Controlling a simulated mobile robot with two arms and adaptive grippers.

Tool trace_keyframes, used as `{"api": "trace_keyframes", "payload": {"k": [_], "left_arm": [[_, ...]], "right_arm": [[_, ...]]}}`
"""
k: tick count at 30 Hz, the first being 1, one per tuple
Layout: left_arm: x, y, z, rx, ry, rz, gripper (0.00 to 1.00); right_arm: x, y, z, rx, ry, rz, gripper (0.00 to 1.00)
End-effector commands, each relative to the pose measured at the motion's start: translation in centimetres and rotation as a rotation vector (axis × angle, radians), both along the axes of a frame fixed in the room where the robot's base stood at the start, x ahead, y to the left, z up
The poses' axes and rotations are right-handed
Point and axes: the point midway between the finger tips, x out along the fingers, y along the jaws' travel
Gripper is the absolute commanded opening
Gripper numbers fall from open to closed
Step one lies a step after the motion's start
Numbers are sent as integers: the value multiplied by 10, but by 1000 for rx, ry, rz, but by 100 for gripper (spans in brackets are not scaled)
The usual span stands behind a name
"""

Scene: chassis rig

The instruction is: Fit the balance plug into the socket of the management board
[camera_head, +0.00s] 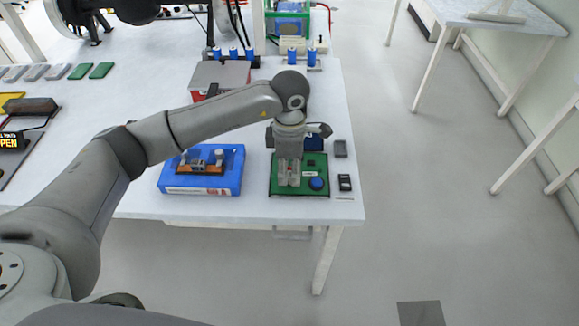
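The management board appears to be the green board (322,168) near the right end of the white table, with a round blue part (316,184) on it. My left gripper (289,182) points down over the left part of this board. Its fingertips are over or at the board surface; I cannot tell whether they touch it. The gripper hides that part of the board. I cannot make out the balance plug or the socket, nor whether the fingers hold anything. My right gripper is not in view.
A grey-red box (232,75) stands behind. Small dark devices (345,183) lie right of the board, close to the edge of the table (130,195). Blue cylinders (292,55) stand at the back.

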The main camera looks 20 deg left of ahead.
Motion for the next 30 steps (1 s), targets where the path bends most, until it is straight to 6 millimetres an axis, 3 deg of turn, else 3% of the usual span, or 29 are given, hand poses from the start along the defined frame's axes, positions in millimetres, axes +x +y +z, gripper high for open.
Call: {"api": "trace_keyframes", "payload": {"k": [10, 24, 30], "left_arm": [[1, 0, 10, 0, -3, 0, 39], [1, 0, 101, -1, -3, -1, 39], [0, 0, 118, -1, -1, 0, 39]], "right_arm": [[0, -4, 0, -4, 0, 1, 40], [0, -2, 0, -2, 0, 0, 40], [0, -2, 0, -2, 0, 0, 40]]}}
